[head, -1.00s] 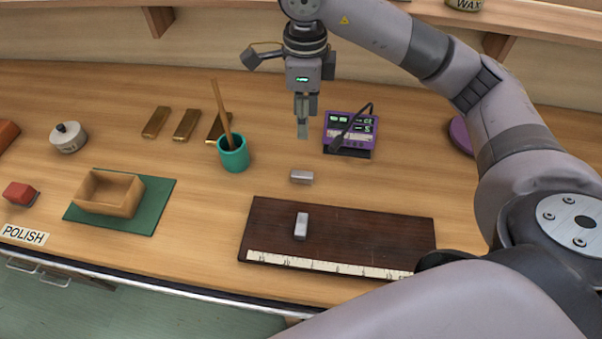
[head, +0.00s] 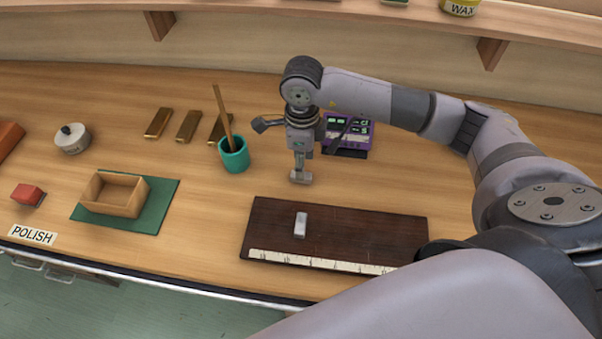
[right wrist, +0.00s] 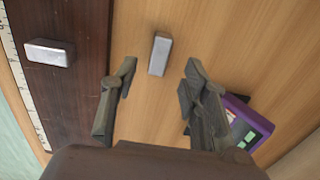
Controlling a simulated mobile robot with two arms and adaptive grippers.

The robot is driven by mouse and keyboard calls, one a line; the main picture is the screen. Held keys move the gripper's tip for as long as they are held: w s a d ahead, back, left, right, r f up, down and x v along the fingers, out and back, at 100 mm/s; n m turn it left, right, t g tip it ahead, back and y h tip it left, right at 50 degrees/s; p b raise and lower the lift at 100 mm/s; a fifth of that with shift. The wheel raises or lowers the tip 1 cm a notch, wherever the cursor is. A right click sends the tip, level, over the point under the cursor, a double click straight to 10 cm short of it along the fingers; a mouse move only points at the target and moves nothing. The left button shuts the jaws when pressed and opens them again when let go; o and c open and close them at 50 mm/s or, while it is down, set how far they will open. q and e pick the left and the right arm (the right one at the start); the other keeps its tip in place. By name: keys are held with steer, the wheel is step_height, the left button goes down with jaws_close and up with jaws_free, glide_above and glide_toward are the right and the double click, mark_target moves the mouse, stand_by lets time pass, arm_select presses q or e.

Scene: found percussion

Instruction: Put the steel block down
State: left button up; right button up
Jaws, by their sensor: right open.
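One steel block (head: 301,178) lies on the bare wooden bench, behind the dark board. In the right wrist view this steel block (right wrist: 159,53) lies ahead of my fingertips, lined up with the gap between them. My right gripper (head: 299,171) points down at it from above. In the right wrist view my right gripper (right wrist: 160,76) has its fingers apart with nothing clamped. Whether a finger touches the block is unclear. A second steel block (head: 300,225) lies on the dark wooden board (head: 360,228); it also shows in the right wrist view (right wrist: 49,52). My left gripper is not visible.
A purple meter (head: 350,134) stands behind and right of my gripper. A teal cup (head: 234,155) with a stick stands to the left, near several brass bars (head: 188,126). A wooden box (head: 113,194) sits on a green mat (head: 163,198). The bench between mat and board is clear.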

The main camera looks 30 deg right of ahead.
step_height(320, 180, down, 4)
steer(key=shift+a+f+p, duration=0.1)
steer(key=shift+p, duration=0.55)
steer(key=shift+c, duration=0.3)
jaws_close()
